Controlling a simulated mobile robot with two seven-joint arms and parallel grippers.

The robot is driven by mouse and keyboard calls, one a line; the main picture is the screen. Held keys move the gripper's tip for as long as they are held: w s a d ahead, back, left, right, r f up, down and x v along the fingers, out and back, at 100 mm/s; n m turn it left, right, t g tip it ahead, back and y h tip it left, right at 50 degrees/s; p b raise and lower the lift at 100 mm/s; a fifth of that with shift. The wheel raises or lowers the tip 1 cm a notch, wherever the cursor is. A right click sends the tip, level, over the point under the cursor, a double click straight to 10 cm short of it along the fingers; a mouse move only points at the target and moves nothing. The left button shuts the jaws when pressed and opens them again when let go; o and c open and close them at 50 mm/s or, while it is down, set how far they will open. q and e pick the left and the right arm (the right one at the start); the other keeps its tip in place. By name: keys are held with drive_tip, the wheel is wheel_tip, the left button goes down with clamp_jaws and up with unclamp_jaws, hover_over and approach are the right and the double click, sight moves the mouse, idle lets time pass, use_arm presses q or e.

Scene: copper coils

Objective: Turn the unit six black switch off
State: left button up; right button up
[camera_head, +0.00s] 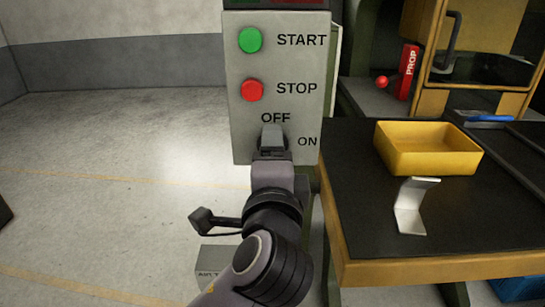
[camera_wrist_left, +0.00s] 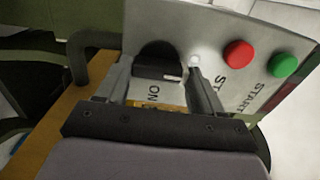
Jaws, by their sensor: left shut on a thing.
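The black switch (camera_wrist_left: 158,62) shows in the left wrist view on the grey control panel (camera_head: 240,125), close above the ON label, with a small pale mark on its lower right part. My left gripper (camera_head: 272,138) is at the panel, just below the OFF label and left of the ON label in the head view. In the left wrist view its fingers (camera_wrist_left: 160,68) stand on either side of the switch and are shut on it. The gripper hides the switch in the head view. My right gripper is in neither view.
A green START button (camera_head: 250,40) and a red STOP button (camera_head: 252,90) sit above on the panel. To the right, a dark-topped bench (camera_head: 470,225) carries a yellow tray (camera_head: 428,165) and a bent metal piece (camera_head: 411,206).

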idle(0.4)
use_arm(q)
drive_tip(key=o, duration=1)
drive_tip(key=shift+o, duration=0.2)
drive_tip(key=s+p, duration=0.1)
drive_tip(key=s, duration=0.6)
drive_tip(key=shift+p, duration=0.35)
drive_tip(key=shift+s, duration=0.2)
